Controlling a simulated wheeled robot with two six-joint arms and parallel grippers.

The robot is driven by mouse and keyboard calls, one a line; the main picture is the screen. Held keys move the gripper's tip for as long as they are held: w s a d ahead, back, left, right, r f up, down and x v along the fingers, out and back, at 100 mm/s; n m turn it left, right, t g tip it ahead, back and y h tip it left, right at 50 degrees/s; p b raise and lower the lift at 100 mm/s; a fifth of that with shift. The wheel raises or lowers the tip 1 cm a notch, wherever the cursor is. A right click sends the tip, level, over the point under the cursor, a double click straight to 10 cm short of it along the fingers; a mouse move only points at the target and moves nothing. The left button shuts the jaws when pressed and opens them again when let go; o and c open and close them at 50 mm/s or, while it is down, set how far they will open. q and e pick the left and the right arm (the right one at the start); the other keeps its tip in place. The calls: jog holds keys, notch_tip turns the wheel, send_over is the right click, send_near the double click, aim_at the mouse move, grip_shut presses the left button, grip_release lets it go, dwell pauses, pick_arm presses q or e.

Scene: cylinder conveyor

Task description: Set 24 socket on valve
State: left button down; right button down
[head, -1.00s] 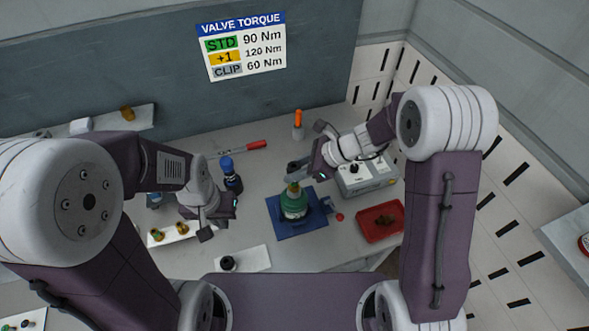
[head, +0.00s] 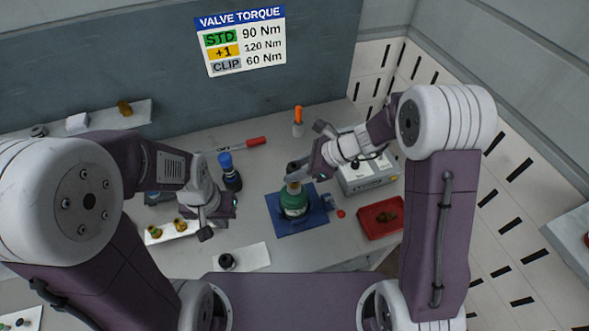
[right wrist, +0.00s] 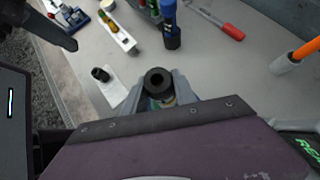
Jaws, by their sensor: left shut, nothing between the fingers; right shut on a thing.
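My right gripper (head: 296,174) is shut on a black socket (right wrist: 158,80), which also shows dark in the head view (head: 293,165). The socket is upright over the brass valve (head: 293,187) on top of the green cylinder (head: 295,203). The gripper hides the contact, so I cannot tell whether the socket touches the valve. The cylinder stands on a blue base (head: 313,219). In the right wrist view the socket and fingers cover most of the cylinder. My left gripper (head: 214,221) is shut and empty, left of the cylinder. A second black socket (head: 227,261) stands on a white mat (head: 254,257).
A red tray (head: 368,225) with a brown part lies right of the cylinder. A grey box (head: 367,180) stands behind it. A blue-topped bottle (head: 229,170), red-handled tool (head: 255,141) and orange-handled tool (head: 298,120) are further back. A white tray (head: 160,237) holds brass valves.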

aim_at(290, 165)
jog(key=shift+f+b, duration=1.15)
jog(key=shift+f, duration=0.2)
jog(key=c, duration=0.9)
grip_release()
notch_tip(290, 165, up, 6)
jog(key=p, duration=0.5)
jog(key=shift+r+p, duration=0.15)
jog(key=shift+p, duration=0.2)
